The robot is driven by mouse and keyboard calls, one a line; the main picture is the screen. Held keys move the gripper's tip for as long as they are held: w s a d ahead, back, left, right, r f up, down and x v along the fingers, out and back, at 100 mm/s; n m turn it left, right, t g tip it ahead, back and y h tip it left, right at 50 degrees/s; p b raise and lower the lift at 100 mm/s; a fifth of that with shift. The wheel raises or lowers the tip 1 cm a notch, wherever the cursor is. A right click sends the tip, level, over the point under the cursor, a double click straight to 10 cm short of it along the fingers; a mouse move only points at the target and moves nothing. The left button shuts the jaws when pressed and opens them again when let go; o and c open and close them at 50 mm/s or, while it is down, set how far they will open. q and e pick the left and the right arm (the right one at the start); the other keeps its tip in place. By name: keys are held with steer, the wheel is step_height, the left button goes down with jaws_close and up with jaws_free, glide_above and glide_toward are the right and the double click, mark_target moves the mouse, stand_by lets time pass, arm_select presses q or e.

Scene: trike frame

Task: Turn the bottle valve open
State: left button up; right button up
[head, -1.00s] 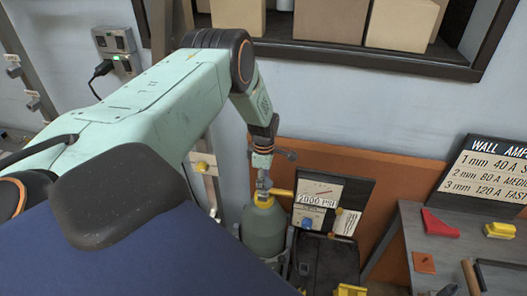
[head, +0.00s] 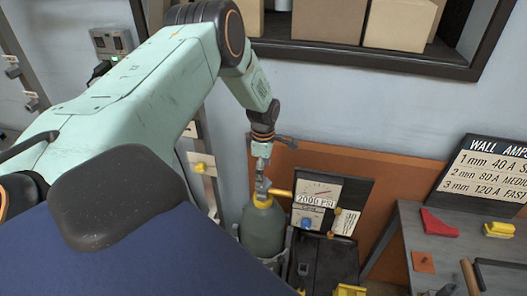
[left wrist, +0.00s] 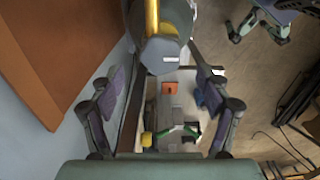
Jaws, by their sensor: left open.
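The grey-green bottle (head: 262,232) stands upright by the wall in the head view, with a yellow collar on top. A small grey valve piece (head: 262,186) sits above the collar, and a yellow bar (head: 281,193) runs right from it. My left gripper (head: 263,165) is just above the valve, pointing down. In the left wrist view its two fingers (left wrist: 160,98) are spread with nothing between them. My right gripper is out of view.
A gauge panel (head: 318,190) marked 2000 PSI stands right of the bottle. An orange board (head: 295,160) leans behind it. A grey bench (head: 400,240) with a red block (head: 439,223) and a yellow block (head: 499,230) is at the right. Boxes sit on a shelf above.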

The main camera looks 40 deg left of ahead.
arm_select(q)
step_height(320, 180, up, 8)
steer(key=shift+f, duration=0.15)
stand_by(0.6)
step_height(320, 180, down, 12)
steer(key=shift+f, duration=0.1)
stand_by(0.6)
